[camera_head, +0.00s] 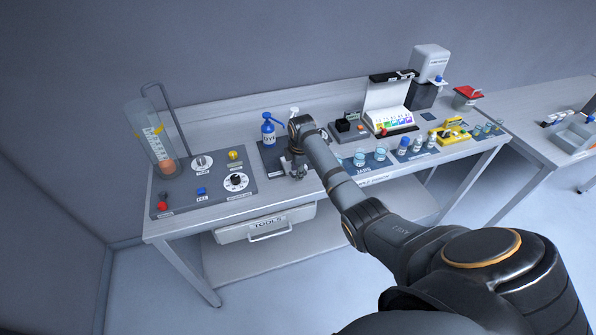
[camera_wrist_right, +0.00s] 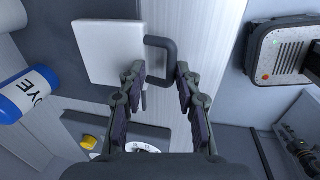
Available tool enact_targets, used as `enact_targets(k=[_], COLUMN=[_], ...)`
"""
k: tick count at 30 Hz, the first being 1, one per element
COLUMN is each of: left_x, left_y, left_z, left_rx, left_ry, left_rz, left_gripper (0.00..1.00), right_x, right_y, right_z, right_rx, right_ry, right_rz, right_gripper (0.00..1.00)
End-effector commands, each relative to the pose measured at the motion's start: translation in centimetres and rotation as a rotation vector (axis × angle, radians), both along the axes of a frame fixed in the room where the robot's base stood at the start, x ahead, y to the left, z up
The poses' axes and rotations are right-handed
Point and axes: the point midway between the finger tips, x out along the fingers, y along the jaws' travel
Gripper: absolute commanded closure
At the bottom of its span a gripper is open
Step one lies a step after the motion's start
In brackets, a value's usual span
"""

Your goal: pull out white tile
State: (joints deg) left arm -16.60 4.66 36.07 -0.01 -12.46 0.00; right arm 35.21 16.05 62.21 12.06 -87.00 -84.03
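The white tile (camera_wrist_right: 106,48) shows as a flat white square in the right wrist view. A dark grey looped handle (camera_wrist_right: 171,58) stands at its right edge. My right gripper (camera_wrist_right: 160,72) is open. Its two fingertips lie on either side of the handle's outer part in the picture; whether they touch it I cannot tell. In the head view my right gripper (camera_head: 294,168) is over the workbench, beside the dial panel. I cannot pick out the tile surely there, as my arm covers part of that area. My left gripper is in neither view.
A blue dye bottle (camera_wrist_right: 24,94) lies left of the tile in the wrist view; a blue bottle (camera_head: 268,132) stands on the bench. The dial panel (camera_head: 215,202) is left. A grey speckled device (camera_wrist_right: 281,50) is right. Jars (camera_head: 360,157) stand beyond my arm.

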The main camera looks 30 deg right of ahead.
Motion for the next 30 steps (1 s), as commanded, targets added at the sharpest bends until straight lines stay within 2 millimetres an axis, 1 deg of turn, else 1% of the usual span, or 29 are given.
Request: enact_targets(k=[1, 2, 4, 6, 7, 9, 11, 14, 21, 24, 27, 30], left_x=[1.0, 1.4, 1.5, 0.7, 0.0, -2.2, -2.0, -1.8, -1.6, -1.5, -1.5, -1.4], left_y=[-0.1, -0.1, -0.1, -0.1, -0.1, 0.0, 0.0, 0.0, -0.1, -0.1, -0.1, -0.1], left_z=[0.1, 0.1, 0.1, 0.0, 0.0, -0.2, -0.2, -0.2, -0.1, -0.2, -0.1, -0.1], left_rx=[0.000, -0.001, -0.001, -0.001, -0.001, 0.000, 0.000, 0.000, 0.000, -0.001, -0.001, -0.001], left_ry=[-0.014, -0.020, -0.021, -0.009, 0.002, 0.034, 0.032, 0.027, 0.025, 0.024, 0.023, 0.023], left_rz=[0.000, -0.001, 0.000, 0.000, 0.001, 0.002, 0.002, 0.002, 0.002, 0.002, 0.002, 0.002], left_gripper=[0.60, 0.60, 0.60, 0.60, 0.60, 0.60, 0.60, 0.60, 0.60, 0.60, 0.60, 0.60], right_x=[-0.1, -0.1, -0.1, -0.1, -0.1, -0.1, -0.1, -0.4, -1.5, -2.0, -2.2, -2.4], right_y=[0.0, 0.0, 0.0, 0.0, 0.0, 0.0, 0.0, 0.0, 0.3, 0.4, 0.4, 0.5], right_z=[-0.1, -0.1, -0.1, -0.1, -0.1, 0.0, 0.5, 2.1, 7.9, 9.8, 11.0, 11.7], right_rx=[0.000, 0.000, 0.000, 0.000, 0.000, -0.001, -0.001, -0.003, -0.003, -0.001, -0.002, -0.002], right_ry=[0.003, 0.003, 0.003, 0.002, 0.002, 0.001, 0.000, -0.002, -0.003, -0.002, -0.001, 0.000], right_rz=[0.000, 0.000, 0.000, 0.000, 0.000, 0.000, 0.000, 0.001, 0.001, 0.000, -0.001, -0.001], right_gripper=[0.67, 0.67, 0.67, 0.67, 0.67, 0.67, 0.67, 0.67, 0.67, 0.67, 0.67, 0.67])
